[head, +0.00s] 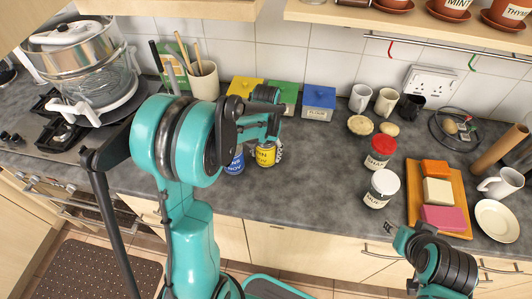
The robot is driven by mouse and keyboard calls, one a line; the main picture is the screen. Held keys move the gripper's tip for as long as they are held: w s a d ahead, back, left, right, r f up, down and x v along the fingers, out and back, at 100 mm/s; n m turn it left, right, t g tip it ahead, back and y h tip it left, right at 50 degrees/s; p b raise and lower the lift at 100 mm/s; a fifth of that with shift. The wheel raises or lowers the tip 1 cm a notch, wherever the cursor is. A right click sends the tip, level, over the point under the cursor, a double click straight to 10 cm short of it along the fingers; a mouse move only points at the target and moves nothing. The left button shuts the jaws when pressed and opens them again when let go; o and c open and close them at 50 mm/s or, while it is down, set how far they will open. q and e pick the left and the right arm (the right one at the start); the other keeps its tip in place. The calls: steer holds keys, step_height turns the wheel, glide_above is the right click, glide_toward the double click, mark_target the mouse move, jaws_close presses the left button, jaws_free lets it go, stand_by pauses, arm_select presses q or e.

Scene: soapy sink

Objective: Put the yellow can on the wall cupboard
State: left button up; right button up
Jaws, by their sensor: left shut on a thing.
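The yellow can (266,156) has a dark label and stands at the counter's front-middle, right of a blue can (235,163). My left gripper (268,138) reaches down over the yellow can and is shut on it; the arm hides part of the grip. I cannot tell whether the can's base touches the counter. A pale wooden wall cupboard (175,9) shows at the top, cut off by the frame edge. Part of my right arm is at the bottom right, with its gripper (402,238) small and unclear near the counter's front edge.
Yellow, green and blue boxes (319,101) stand along the wall behind the can. Mugs (385,101), red-lidded (381,150) and white-lidded jars (381,188) and an orange tray (413,200) are to the right. Potted herbs (449,8) stand on a shelf (410,22). A pot and steamer (85,65) are left.

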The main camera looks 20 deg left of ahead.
arm_select(q)
steer(key=shift+f, duration=0.1)
steer(key=o, duration=1.6)
